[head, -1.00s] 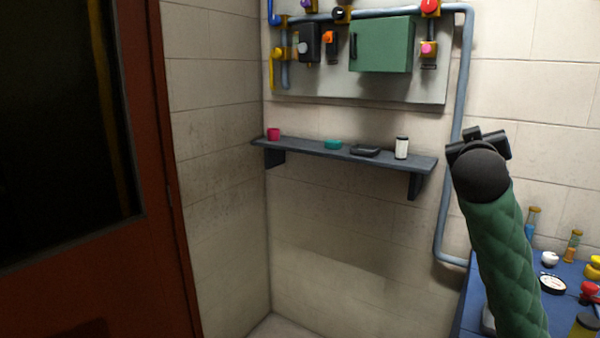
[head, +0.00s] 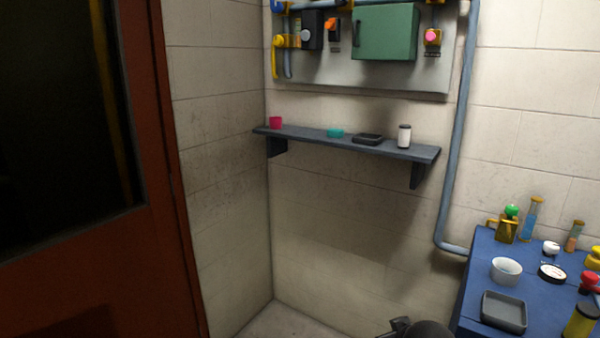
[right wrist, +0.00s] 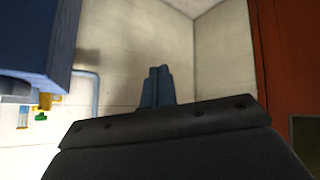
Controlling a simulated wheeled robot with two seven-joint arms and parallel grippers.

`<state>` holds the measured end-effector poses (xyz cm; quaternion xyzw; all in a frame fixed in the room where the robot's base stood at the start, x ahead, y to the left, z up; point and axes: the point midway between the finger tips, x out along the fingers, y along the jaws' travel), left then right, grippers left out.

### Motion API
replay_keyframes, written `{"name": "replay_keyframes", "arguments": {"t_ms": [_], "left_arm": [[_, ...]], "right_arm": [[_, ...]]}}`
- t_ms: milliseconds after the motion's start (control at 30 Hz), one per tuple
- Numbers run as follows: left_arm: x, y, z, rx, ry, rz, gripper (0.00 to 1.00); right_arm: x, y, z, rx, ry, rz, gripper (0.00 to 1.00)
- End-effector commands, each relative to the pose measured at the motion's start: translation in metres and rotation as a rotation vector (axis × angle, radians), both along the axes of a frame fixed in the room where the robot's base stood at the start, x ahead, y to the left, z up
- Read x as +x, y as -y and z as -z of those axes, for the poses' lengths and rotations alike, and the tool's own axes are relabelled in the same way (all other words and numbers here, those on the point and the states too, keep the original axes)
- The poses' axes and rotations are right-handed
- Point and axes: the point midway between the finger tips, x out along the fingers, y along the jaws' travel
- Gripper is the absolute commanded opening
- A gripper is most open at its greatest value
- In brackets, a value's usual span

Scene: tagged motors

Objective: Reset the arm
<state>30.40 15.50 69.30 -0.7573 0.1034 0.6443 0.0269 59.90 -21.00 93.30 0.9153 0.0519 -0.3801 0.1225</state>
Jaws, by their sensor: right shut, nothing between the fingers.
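My right gripper (head: 397,326) is partly in view at the bottom edge of the head view, right of the middle, below the wall shelf and left of the blue table. In the right wrist view its dark fingers (right wrist: 157,87) are together, with nothing held between them. My left gripper is not in view.
A blue table (head: 480,258) at right holds a grey tray (head: 503,312), a white bowl (head: 506,271) and several bottles. A dark shelf (head: 300,136) with small items hangs under a panel (head: 350,76). A red-brown door (head: 160,250) is at left. The corner floor is clear.

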Motion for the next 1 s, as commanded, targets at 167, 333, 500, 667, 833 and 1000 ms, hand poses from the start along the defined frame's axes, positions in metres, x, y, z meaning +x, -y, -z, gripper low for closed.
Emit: {"name": "replay_keyframes", "arguments": {"t_ms": [167,333,500,667,833,1000], "left_arm": [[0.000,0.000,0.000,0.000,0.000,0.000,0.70],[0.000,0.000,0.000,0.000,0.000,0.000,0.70],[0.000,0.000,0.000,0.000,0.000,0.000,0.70],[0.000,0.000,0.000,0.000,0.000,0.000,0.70],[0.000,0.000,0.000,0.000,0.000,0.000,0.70],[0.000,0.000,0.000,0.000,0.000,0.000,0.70]], "right_arm": [[-0.046,-0.016,0.056,0.042,-0.113,-0.007,0.00],[-0.093,-0.029,0.104,0.076,-0.222,-0.006,0.00],[-0.143,-0.040,0.149,0.108,-0.337,-0.001,0.00],[-0.194,-0.049,0.186,0.133,-0.445,0.009,0.00],[-0.247,-0.054,0.217,0.150,-0.549,0.020,0.00],[-0.283,-0.055,0.235,0.152,-0.617,0.025,0.00]]}}
